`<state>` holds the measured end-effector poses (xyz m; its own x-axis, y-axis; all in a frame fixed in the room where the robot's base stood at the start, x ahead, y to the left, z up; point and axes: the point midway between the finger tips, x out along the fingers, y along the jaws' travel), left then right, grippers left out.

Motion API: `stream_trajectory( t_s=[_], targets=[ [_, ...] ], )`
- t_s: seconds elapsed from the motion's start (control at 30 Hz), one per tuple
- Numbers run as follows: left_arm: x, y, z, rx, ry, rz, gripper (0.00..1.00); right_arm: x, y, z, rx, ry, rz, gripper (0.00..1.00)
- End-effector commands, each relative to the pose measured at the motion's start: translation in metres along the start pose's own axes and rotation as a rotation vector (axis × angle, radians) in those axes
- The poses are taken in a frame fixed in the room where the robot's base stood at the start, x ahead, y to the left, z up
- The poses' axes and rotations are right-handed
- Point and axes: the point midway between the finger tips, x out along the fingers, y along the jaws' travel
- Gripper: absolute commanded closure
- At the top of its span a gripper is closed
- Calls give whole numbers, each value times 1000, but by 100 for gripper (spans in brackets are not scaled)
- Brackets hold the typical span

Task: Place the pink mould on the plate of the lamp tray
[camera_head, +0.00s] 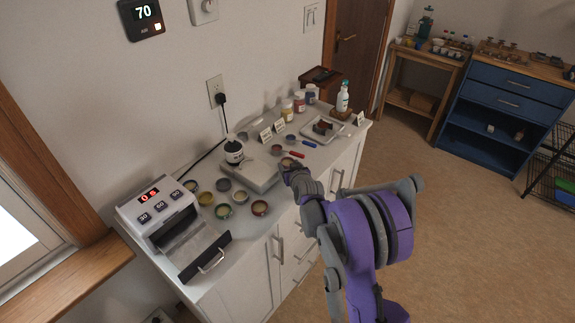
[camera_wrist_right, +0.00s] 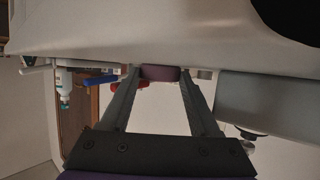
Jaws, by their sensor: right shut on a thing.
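My right gripper (camera_head: 290,167) is low over the front edge of the white counter. In the right wrist view its two fingers (camera_wrist_right: 160,76) are closed on a small mauve-pink round mould (camera_wrist_right: 160,73), seen edge-on. In the head view the mould (camera_head: 287,161) is partly hidden by the gripper. The white lamp (camera_head: 158,212) stands at the left end of the counter, its display lit red. Its tray is pulled out, with a plate (camera_head: 191,246) behind a dark front panel (camera_head: 206,257) with a handle. The plate looks empty. My left gripper is not in view.

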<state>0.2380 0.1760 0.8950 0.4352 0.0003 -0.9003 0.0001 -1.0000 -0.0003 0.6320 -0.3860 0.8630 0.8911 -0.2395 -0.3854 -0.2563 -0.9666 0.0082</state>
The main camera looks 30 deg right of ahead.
Motion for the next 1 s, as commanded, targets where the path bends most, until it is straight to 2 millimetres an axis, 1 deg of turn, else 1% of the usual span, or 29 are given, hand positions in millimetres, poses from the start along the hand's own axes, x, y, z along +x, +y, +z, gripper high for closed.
stream_trajectory(
  t_s=[0.23,0.27,0.3,0.33,0.57,0.67,0.77,0.87,1.0],
  targets=[
    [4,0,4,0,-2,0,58,1,0,5,0,-1,-1,99],
    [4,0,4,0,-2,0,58,1,0,5,0,-1,-1,36],
    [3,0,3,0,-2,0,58,1,-1,4,0,0,-1,29],
    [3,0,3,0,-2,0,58,1,-1,4,0,0,-1,25],
    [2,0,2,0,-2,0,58,1,0,3,0,0,-1,25],
    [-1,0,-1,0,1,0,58,-1,-1,-2,0,1,-1,25],
    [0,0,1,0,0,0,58,-13,0,-1,0,0,0,25],
    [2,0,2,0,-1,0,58,-32,0,0,0,0,0,25],
    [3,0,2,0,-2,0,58,-64,0,0,1,0,0,25]
  ],
)
